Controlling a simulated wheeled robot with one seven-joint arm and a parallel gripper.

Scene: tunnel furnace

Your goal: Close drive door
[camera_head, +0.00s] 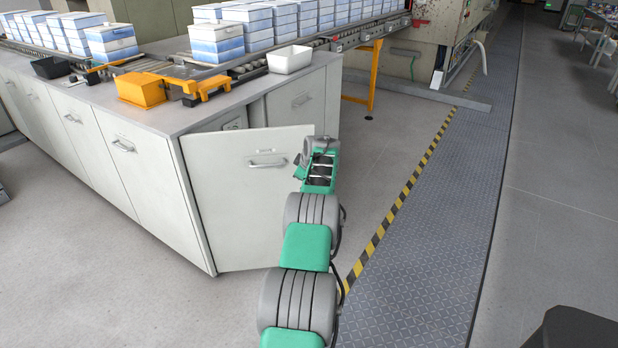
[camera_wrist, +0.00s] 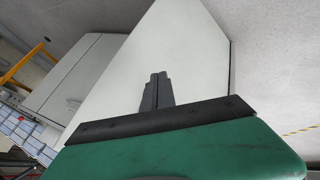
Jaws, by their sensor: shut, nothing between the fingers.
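The drive door (camera_head: 235,215) is a pale grey panel standing open at the cabinet's front corner. Its bar handle (camera_head: 267,163) is near the top, under a small label. In the wrist view a large pale panel (camera_wrist: 190,55), apparently this door, fills the middle. My gripper (camera_wrist: 157,80) is shut and empty, its dark fingers together against the view of that panel. I cannot tell whether they touch it. In the head view my arm's end is by the door's free right edge, and the fingers are hidden.
The cabinet (camera_head: 150,165) carries a grey worktop with an orange bin (camera_head: 142,90), a white tray (camera_head: 289,59) and a black tray (camera_head: 51,67). Blue-and-white boxes (camera_head: 216,42) line the conveyor. A yellow-black striped floor edge (camera_head: 405,192) runs to the right, with clear floor beyond.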

